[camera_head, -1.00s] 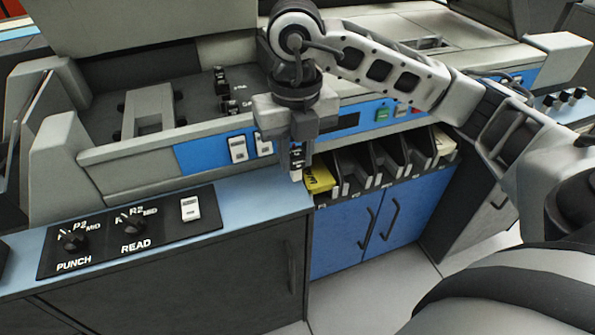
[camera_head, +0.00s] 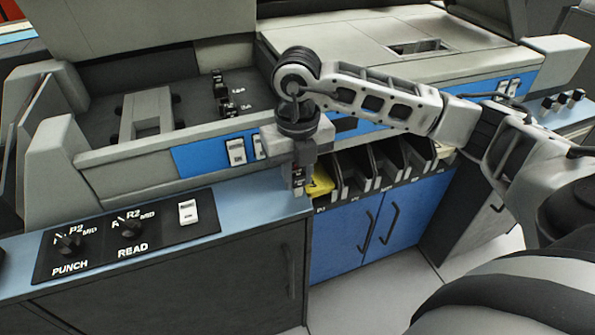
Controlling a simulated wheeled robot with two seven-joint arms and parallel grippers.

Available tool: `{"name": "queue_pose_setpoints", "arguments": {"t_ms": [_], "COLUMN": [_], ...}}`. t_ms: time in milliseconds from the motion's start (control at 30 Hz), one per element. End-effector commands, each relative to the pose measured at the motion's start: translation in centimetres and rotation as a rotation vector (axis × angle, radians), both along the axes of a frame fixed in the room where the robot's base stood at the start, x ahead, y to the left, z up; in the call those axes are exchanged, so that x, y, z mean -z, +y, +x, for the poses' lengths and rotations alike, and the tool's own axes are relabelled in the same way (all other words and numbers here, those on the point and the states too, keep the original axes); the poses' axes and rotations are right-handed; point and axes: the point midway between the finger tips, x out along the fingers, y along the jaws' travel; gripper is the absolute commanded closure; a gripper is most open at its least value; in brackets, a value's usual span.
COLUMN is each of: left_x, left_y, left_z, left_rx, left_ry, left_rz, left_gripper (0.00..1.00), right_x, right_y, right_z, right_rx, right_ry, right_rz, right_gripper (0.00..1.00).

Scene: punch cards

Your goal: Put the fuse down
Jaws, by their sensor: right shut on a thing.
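My right gripper (camera_head: 299,172) points straight down over the right end of the light blue ledge, in front of the console. It is shut on the fuse (camera_head: 297,184), a small dark piece with a pale lower end. Only part of the fuse shows below the jaws. The fuse is upright and close to the ledge surface; I cannot tell whether it touches it. My left gripper is not in view.
The light blue ledge (camera_head: 255,196) is bare left of the gripper, up to a black PUNCH/READ panel (camera_head: 130,235) with knobs. Card slots with a yellow item (camera_head: 320,184) lie just right. Blue cabinet doors (camera_head: 375,228) stand below.

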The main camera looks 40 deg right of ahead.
Motion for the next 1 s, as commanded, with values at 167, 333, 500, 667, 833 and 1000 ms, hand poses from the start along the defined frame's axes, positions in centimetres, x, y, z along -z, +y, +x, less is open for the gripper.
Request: {"name": "queue_pose_setpoints", "arguments": {"t_ms": [167,333,500,667,833,1000], "left_x": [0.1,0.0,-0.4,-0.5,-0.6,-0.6], "left_y": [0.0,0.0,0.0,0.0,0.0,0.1], "left_z": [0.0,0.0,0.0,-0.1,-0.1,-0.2], "left_rx": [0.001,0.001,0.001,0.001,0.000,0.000], "left_ry": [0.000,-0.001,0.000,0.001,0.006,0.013], "left_rz": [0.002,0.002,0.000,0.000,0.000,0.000], "left_gripper": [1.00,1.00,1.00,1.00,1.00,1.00], "right_x": [0.1,0.1,-0.8,-3.6,-7.4,-10.5], "right_y": [0.0,0.0,0.0,0.1,0.1,0.0], "right_z": [0.0,0.0,0.0,0.1,0.1,0.1], "right_rx": [0.000,0.000,0.000,-0.001,-0.001,0.000], "right_ry": [0.000,0.000,-0.001,-0.004,-0.004,-0.003], "right_rz": [0.000,0.000,0.001,0.001,0.001,0.000], "right_gripper": [0.55,0.55,0.55,0.55,0.55,0.55]}}
